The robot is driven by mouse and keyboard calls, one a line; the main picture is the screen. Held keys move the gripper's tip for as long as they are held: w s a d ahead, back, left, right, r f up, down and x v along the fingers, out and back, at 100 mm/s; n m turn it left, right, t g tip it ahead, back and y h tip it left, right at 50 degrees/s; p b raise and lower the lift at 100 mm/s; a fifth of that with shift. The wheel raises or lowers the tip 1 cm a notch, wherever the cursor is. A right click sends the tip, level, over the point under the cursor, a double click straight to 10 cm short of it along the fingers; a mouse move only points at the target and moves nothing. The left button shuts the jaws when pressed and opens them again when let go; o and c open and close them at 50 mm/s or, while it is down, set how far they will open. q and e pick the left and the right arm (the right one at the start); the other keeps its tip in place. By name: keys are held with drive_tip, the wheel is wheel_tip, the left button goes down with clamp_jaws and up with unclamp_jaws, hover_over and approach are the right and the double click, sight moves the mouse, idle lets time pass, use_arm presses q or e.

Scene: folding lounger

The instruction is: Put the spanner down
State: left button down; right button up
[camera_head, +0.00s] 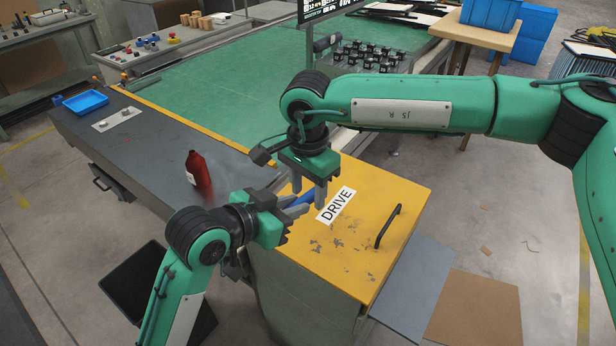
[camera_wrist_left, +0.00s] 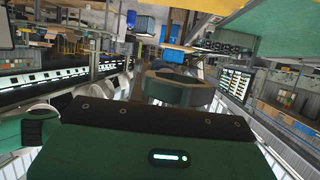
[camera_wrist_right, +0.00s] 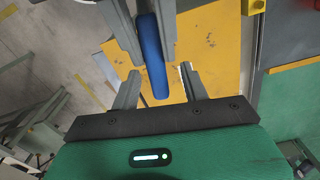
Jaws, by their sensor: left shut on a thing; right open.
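The spanner shows as a blue handle (camera_head: 304,198) above the left part of the yellow cabinet top; its metal part cannot be made out. In the right wrist view the blue handle (camera_wrist_right: 151,52) stands out clearly. My left gripper (camera_head: 291,204) is shut on the spanner, coming in from the left. My right gripper (camera_head: 309,194) is open and points down close over the handle. In the right wrist view its fingers (camera_wrist_right: 160,74) lie on either side of the handle, apart from it. The left wrist view does not show the spanner.
The yellow cabinet top (camera_head: 350,262) has a DRIVE label (camera_head: 336,205) and a black handle (camera_head: 388,226); its front is clear. A red bottle (camera_head: 198,171) stands on the grey bench to the left. A blue tray (camera_head: 86,102) is farther back. A green conveyor (camera_head: 220,90) lies behind.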

clamp_jaws()
use_arm(q)
drive_tip(key=c, duration=1.2)
unclamp_jaws()
drive_tip(key=shift+r, duration=0.1)
